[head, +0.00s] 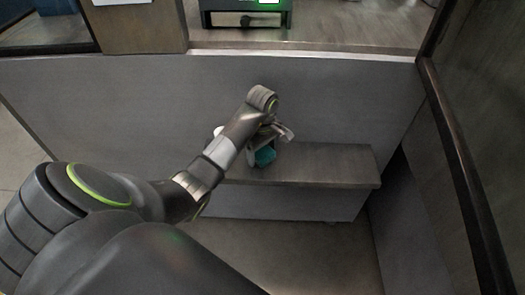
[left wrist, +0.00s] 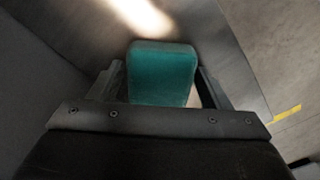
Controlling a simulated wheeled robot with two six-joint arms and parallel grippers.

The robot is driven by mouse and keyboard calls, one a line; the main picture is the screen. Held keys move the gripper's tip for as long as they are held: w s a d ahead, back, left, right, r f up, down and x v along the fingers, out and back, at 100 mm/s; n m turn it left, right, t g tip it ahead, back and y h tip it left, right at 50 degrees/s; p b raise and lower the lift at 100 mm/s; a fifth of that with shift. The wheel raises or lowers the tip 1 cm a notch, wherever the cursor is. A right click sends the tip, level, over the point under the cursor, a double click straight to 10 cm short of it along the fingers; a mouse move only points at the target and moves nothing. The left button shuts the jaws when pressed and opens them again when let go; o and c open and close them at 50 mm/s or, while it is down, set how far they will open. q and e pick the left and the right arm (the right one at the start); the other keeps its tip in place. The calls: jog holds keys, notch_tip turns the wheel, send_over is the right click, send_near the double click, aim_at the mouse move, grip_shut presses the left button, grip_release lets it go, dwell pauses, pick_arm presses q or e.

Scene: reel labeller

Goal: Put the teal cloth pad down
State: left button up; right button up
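The teal cloth pad (head: 265,156) is low in front of my left gripper (head: 263,146) in the head view, over the dark wooden bench top. In the left wrist view the teal cloth pad (left wrist: 161,75) fills the space between the two fingers, with a finger close against each side. My left gripper looks shut on it. I cannot tell whether the pad's underside touches the bench. The wrist and fingers hide part of the pad in the head view. My right gripper is in neither view.
The low bench (head: 325,165) stands against a grey panel (head: 340,100), with bare top to the pad's right. A dark device (head: 246,20) with a green light sits on the counter above. A dark wooden partition (head: 470,120) closes the right side.

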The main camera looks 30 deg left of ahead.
aim_at(262, 151)
pick_arm(q)
jog(key=shift+o, duration=0.7)
jog(key=shift+r, duration=0.2)
notch_tip(262, 151, up, 2)
jog(key=shift+r, duration=0.2)
notch_tip(262, 151, up, 7)
jog(key=p, duration=0.7)
jog(key=shift+r, duration=0.15)
jog(key=shift+r+p, duration=1.15)
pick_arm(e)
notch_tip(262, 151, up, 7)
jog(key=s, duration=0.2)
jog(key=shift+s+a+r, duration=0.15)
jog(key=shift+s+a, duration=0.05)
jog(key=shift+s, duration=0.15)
